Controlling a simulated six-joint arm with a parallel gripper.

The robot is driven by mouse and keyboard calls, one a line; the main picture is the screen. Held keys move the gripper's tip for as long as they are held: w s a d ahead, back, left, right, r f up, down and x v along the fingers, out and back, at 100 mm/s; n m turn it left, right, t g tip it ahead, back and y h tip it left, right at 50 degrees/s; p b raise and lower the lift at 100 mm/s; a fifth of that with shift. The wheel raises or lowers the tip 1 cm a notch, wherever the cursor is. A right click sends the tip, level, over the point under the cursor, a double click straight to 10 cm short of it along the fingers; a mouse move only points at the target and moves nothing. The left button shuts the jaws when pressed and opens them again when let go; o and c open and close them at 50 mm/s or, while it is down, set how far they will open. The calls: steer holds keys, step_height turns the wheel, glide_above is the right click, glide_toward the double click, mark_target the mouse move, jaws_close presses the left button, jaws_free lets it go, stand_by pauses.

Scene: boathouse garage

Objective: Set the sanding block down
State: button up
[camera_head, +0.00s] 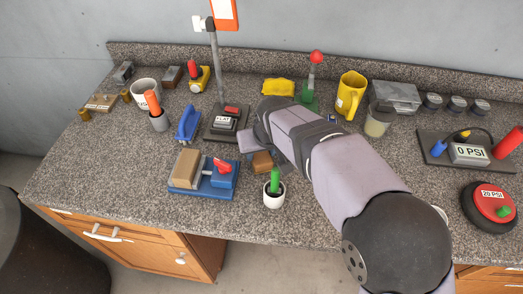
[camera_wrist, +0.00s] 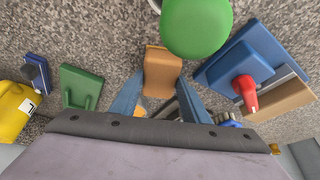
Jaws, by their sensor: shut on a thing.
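The sanding block looks like the tan-brown block (camera_head: 262,162) beside the end of my arm in the head view. In the wrist view the block (camera_wrist: 161,72) sits between the two blue-grey fingers of my gripper (camera_wrist: 158,98). My gripper is shut on it. The block is over the grey speckled countertop (camera_head: 130,160), but I cannot tell whether it touches the surface. In the head view my arm hides most of the gripper and part of the block.
A white cup (camera_head: 274,198) with a green handle stands just in front of the block. A blue vise (camera_head: 205,190) holding a wooden piece is to the left. A display stand (camera_head: 226,125) and a green lever base (camera_head: 307,98) stand behind.

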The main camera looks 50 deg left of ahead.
steer(key=o, duration=1.1)
steer(key=shift+b+v, duration=0.8)
steer(key=shift+v, duration=2.9)
jaws_close()
